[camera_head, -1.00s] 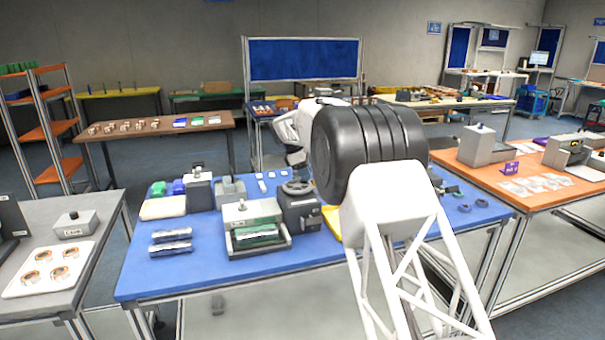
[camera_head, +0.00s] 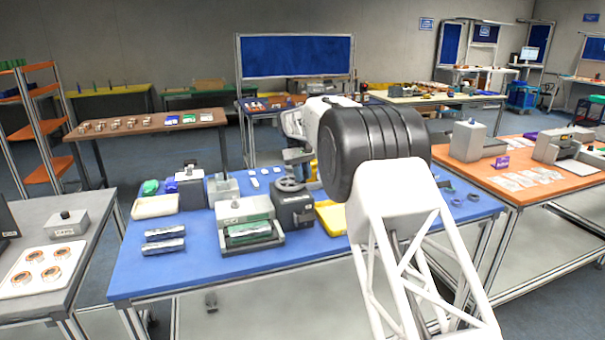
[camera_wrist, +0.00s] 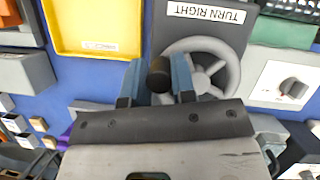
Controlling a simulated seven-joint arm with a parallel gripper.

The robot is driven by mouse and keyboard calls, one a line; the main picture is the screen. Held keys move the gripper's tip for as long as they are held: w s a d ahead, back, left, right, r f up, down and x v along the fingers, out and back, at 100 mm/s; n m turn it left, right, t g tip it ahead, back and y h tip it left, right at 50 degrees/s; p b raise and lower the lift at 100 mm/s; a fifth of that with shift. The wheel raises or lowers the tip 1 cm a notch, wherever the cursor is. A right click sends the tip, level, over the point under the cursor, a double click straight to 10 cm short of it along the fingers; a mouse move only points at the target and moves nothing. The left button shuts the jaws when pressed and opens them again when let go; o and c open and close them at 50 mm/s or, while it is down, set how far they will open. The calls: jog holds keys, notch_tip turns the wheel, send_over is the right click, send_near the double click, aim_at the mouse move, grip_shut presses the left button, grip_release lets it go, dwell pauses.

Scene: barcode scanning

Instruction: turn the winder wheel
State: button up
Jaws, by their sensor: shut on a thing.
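The winder is a dark grey box (camera_head: 293,212) on the blue bench, with a grey spoked wheel (camera_head: 290,184) on top. In the wrist view the wheel (camera_wrist: 228,62) lies right of and beyond my fingers, beside an upside-down label (camera_wrist: 207,12) reading "TURN RIGHT". A dark round knob (camera_wrist: 158,75) stands at the wheel's near left rim. My gripper (camera_wrist: 160,82) has its two blue fingers closed on either side of this knob. In the head view my gripper (camera_head: 298,158) is just behind the wheel; its fingertips and the knob are too small to make out.
A yellow tray (camera_head: 331,218) lies right of the winder, partly behind my arm. A grey device with a green insert (camera_head: 249,225) stands close on its left.

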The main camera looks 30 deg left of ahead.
aim_at(298, 187)
jog(key=m, duration=0.1)
jog(key=s+m, duration=0.1)
jog(key=m+g+y, duration=0.1)
jog(key=shift+s+d+m, duration=0.2)
jog(key=shift+d+m, duration=0.05)
jog(key=shift+m, duration=0.15)
jog(key=m, duration=0.1)
jog(key=s+m+y, duration=0.1)
jog(key=shift+m+g, duration=0.3)
jog(key=shift+m, duration=0.1)
jog(key=m, duration=0.1)
jog(key=s+m, duration=0.1)
jog(key=m+y, duration=0.1)
jog(key=shift+s+a+m+g, duration=0.2)
jog(key=shift+a+m+g, duration=0.05)
jog(key=shift+m+g, duration=0.05)
jog(key=shift+s+a+m+y, duration=0.2)
jog(key=shift+s+m+y, duration=0.15)
jog(key=shift+m, duration=0.55)
jog(key=shift+s+a+m+y, duration=0.2)
jog(key=shift+m+y, duration=0.25)
jog(key=shift+m, duration=0.45)
jog(key=o, duration=0.9)
